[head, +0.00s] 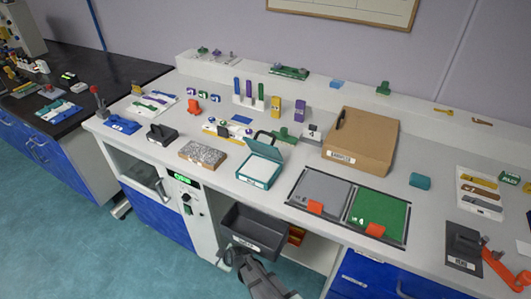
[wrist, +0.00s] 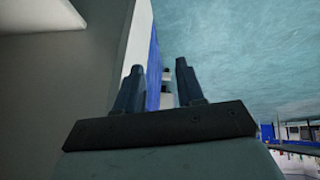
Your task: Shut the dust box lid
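A teal box (head: 258,172) with white contents stands on the bench near its front edge, and I take it for the dust box. Its teal lid (head: 265,150) stands raised and tilted back at the rear, with a dark loop handle on top. My gripper (head: 238,258) is low at the bottom of the head view, in front of the bench and below the box, well apart from the lid. In the wrist view my gripper (wrist: 158,72) has its two dark fingers apart with nothing between them. The box and lid do not show in the wrist view.
A dark grey bin (head: 255,229) sits under the bench edge close to my gripper. A speckled block (head: 203,154) is left of the box. A brown box (head: 362,140) and grey and green panels (head: 377,216) are to the right. Small coloured items stand behind.

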